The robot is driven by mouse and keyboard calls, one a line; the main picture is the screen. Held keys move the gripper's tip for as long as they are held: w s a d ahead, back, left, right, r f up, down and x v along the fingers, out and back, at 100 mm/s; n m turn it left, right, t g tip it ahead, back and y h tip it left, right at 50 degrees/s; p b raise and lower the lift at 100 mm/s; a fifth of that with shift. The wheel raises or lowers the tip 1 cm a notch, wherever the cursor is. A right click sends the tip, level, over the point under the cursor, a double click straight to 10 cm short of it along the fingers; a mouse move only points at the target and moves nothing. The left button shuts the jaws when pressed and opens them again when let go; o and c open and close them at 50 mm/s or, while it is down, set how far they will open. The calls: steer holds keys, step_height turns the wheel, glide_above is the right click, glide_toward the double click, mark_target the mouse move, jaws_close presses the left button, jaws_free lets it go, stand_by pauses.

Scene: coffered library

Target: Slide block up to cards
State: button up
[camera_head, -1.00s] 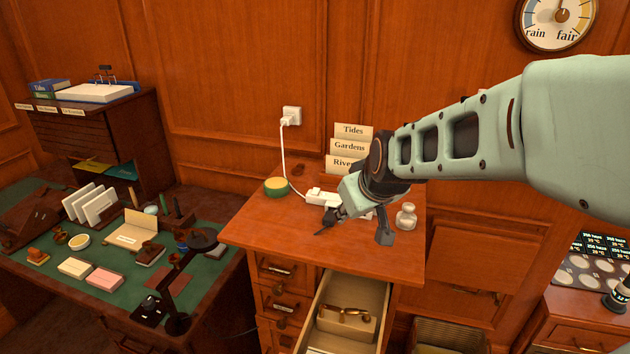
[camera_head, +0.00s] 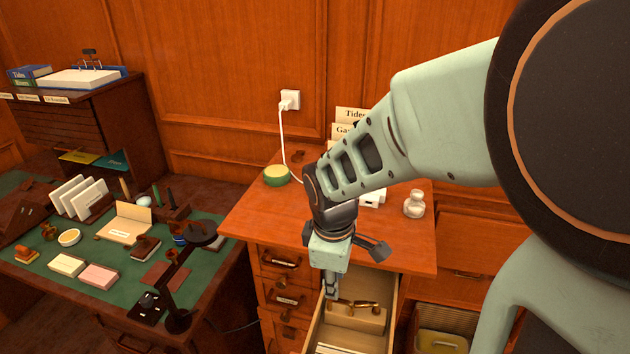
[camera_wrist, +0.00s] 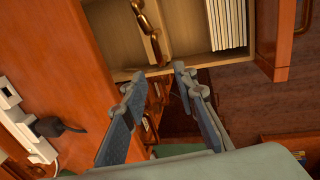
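The tan wooden block (camera_head: 357,320) with a brass handle (camera_head: 352,303) on top sits inside the open drawer (camera_head: 391,308). In the wrist view the brass handle (camera_wrist: 154,44) shows at the top, beside the block. White cards (camera_head: 330,348) stand at the drawer's near end; they also show in the wrist view (camera_wrist: 228,22), apart from the block with bare drawer floor between. My gripper (camera_head: 331,292) points down at the drawer, close to the handle's left end in the picture. In the wrist view my gripper (camera_wrist: 158,76) has its fingers apart with nothing between them.
Upright label cards (camera_head: 350,114) are partly hidden by my arm. A desk (camera_head: 120,265) stands left.

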mark_target(334, 301)
steer(key=f, duration=0.3)
steer(key=w+f, duration=0.1)
steer(key=f, duration=0.3)
steer(key=shift+w+d, duration=0.2)
steer(key=shift+c, duration=0.3)
jaws_close()
